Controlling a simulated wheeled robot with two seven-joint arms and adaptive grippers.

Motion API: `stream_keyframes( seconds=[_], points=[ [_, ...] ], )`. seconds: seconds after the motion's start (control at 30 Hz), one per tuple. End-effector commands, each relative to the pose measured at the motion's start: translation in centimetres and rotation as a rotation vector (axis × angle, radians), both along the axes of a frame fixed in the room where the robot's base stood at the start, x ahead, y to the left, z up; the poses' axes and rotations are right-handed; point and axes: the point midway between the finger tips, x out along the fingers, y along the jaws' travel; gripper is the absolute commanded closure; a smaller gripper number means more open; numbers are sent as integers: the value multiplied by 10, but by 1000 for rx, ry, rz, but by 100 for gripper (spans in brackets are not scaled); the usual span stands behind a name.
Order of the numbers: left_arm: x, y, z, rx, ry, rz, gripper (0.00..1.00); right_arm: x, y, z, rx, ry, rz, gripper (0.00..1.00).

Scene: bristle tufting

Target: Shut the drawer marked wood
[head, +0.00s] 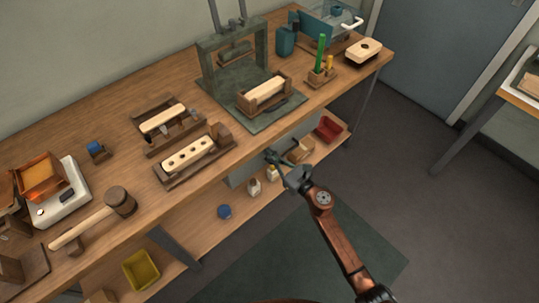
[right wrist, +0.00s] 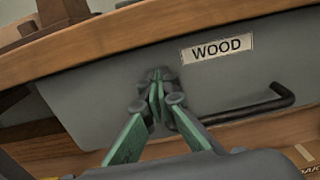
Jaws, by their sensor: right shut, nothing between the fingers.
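The drawer marked wood shows in the right wrist view as a grey front (right wrist: 100,95) under the bench edge. Its WOOD label (right wrist: 217,48) is at the upper middle, and a dark bar handle (right wrist: 250,110) is to the lower right. In the head view the grey drawer (head: 238,177) sits below the front edge of the bench. My right gripper (right wrist: 157,82) is shut and empty, its fingertips at the drawer front, left of the handle. I cannot tell whether they touch it. The right gripper (head: 272,157) partly covers the drawer in the head view. My left gripper is not in view.
The wooden bench (head: 130,215) holds a press (head: 235,65), brush blocks and a mallet (head: 120,200). A lower shelf (head: 190,225) carries a red bin (head: 328,128), a yellow bin (head: 140,269) and small bottles. The floor in front is clear.

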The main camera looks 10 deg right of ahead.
Motion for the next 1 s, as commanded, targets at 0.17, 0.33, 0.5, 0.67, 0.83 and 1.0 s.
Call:
stream_keyframes(
  seconds=[0.17,0.33,0.5,0.67,0.83,1.0],
  points=[
    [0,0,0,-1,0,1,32,0,0,3,2,-5,-1,100],
    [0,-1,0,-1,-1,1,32,-13,-9,2,0,-2,4,100],
    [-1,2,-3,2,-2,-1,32,-40,-26,2,1,-1,8,100],
    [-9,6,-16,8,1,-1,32,-70,-46,2,1,-1,8,100],
    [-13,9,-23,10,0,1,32,-94,-61,1,1,0,8,100],
    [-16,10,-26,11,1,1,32,-105,-68,1,0,-2,10,100]
  ],
)
